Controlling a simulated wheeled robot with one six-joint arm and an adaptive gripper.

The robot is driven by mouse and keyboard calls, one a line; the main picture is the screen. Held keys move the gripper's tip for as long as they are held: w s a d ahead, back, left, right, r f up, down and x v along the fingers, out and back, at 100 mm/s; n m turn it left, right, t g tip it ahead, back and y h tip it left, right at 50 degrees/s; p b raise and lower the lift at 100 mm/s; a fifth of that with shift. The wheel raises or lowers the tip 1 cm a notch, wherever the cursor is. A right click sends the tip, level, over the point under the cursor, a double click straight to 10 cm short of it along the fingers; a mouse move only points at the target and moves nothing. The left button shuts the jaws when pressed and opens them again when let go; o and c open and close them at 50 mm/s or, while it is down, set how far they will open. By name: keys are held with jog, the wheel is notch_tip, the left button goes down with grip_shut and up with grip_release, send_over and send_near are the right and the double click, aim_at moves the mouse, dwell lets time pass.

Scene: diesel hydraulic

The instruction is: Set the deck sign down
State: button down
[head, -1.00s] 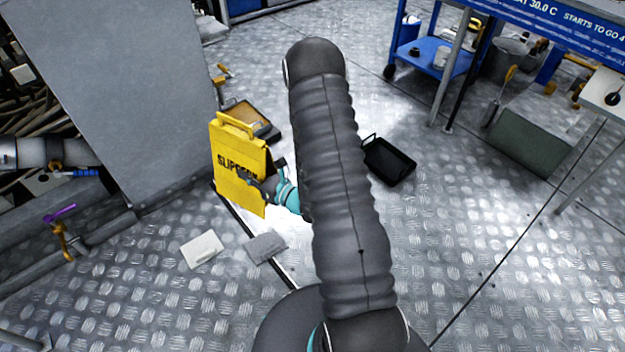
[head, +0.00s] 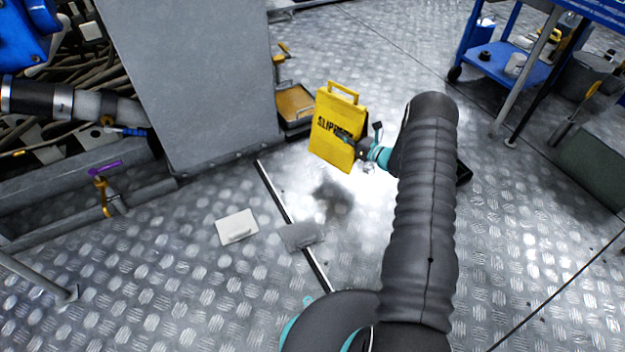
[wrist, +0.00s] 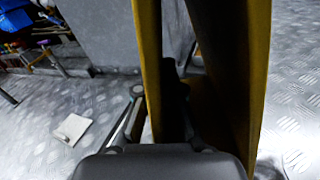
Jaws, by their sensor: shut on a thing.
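The yellow deck sign (head: 336,127) with dark "SLIPPERY"-like lettering and a top handle is held in the middle of the head view, slightly tilted. The fingertips are mostly hidden there.
A tray with a tan inside (head: 296,104) stands behind the sign by the grey cabinet (head: 190,80). A white pad (head: 236,227) and a grey pad (head: 301,236) lie on the floor near a dark strip. A blue cart (head: 500,65) stands at back right. Floor at left front is open.

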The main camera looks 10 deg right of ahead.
jog(key=shift+w+d+f+b, duration=0.15)
jog(key=shift+w+d+f, duration=0.3)
jog(key=shift+w, duration=0.15)
jog(key=shift+w+d+f+b, duration=0.15)
jog(key=shift+w+d+f, duration=0.25)
jog(key=shift+w, duration=0.2)
jog(key=a+f+b, duration=0.1)
jog(key=a+f, duration=0.9)
jog(key=a, duration=0.1)
jog(key=shift+a+f, duration=0.15)
jog(key=shift+f, duration=0.25)
jog(key=shift+s+f, duration=0.1)
jog(key=shift+f, duration=0.1)
jog(key=c, duration=1.3)
grip_release()
